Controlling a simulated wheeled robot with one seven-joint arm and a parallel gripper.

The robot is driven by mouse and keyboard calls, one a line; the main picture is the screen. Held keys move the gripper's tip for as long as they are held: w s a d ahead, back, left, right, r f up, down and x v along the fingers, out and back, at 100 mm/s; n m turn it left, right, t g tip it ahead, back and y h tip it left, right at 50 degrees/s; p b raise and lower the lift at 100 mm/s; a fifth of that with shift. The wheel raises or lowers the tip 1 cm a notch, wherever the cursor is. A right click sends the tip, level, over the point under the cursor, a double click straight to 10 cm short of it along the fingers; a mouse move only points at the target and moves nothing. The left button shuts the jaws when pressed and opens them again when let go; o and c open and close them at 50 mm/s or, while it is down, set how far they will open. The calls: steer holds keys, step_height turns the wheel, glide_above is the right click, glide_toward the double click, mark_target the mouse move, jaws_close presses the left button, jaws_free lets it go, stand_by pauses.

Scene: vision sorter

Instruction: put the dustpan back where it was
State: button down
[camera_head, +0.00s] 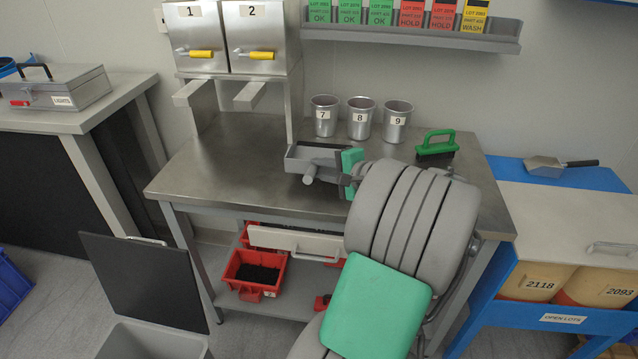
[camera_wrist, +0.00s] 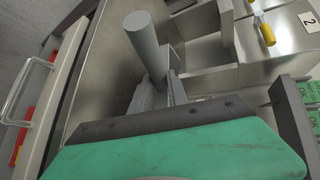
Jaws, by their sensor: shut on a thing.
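In the wrist view the round grey handle (camera_wrist: 148,45) sticks up beyond the green and dark finger parts. Those parts hide the grip itself and much of the pan. I cannot tell whether the pan touches the bench.
Cups 7, 8 and 9 (camera_head: 360,118) stand behind the dustpan. A green-handled brush (camera_head: 436,143) sits at the bench's right. Dispensers (camera_head: 228,38) with projecting chutes stand at the left rear. A scoop (camera_head: 546,166) lies on the right-hand table. The bench's front left (camera_head: 200,180) is clear.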

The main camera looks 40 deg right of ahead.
steer(key=shift+w+d+f+b, duration=0.1)
steer(key=shift+w+f+b, duration=0.15)
steer(key=shift+f, duration=0.85)
steer(key=shift+w+d+f+b, duration=0.15)
steer(key=shift+w+f, duration=0.15)
steer(key=shift+f, duration=0.8)
steer(key=c, duration=1.3)
jaws_free()
steer(key=shift+a+f, duration=0.1)
steer(key=shift+s, duration=0.1)
steer(key=shift+s+r, duration=0.25)
steer(key=p+v, duration=0.1)
steer(key=v, duration=1)
steer(key=shift+s, duration=0.2)
